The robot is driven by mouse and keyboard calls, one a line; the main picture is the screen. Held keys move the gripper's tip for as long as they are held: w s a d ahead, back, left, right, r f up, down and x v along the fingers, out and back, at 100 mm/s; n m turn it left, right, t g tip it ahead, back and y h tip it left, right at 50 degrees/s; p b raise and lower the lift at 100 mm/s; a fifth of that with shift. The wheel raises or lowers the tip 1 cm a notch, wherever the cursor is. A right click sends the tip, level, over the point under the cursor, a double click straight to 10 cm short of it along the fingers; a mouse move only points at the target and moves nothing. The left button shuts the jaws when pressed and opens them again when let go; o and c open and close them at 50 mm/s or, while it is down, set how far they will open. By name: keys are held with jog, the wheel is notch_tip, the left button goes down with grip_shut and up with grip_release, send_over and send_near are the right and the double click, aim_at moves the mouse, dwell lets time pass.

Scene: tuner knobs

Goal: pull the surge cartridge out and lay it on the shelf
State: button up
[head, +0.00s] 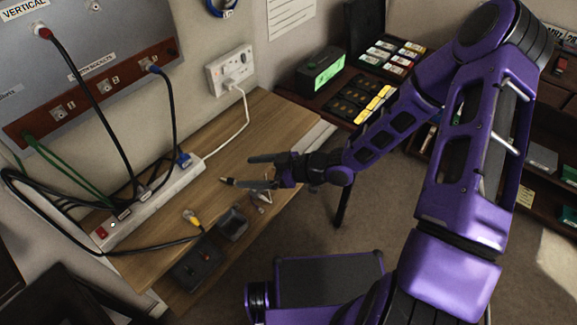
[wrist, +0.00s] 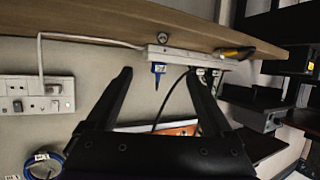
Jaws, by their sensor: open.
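A white power strip (head: 150,199) lies along the wooden shelf (head: 262,118), with several plugs and cables in it. A blue plug (head: 184,160) sits at its far end; a red switch (head: 102,233) is at its near end. I cannot tell which part is the surge cartridge. My gripper (head: 238,170) is open and empty, above the shelf to the right of the strip. In the wrist view, which looks upside down, the strip (wrist: 185,54) and blue plug (wrist: 158,68) appear beyond and between my open fingers (wrist: 158,76).
A white wall outlet (head: 230,70) feeds a white cord over the shelf. The shelf's far right part is bare.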

jog(key=v, duration=1.3)
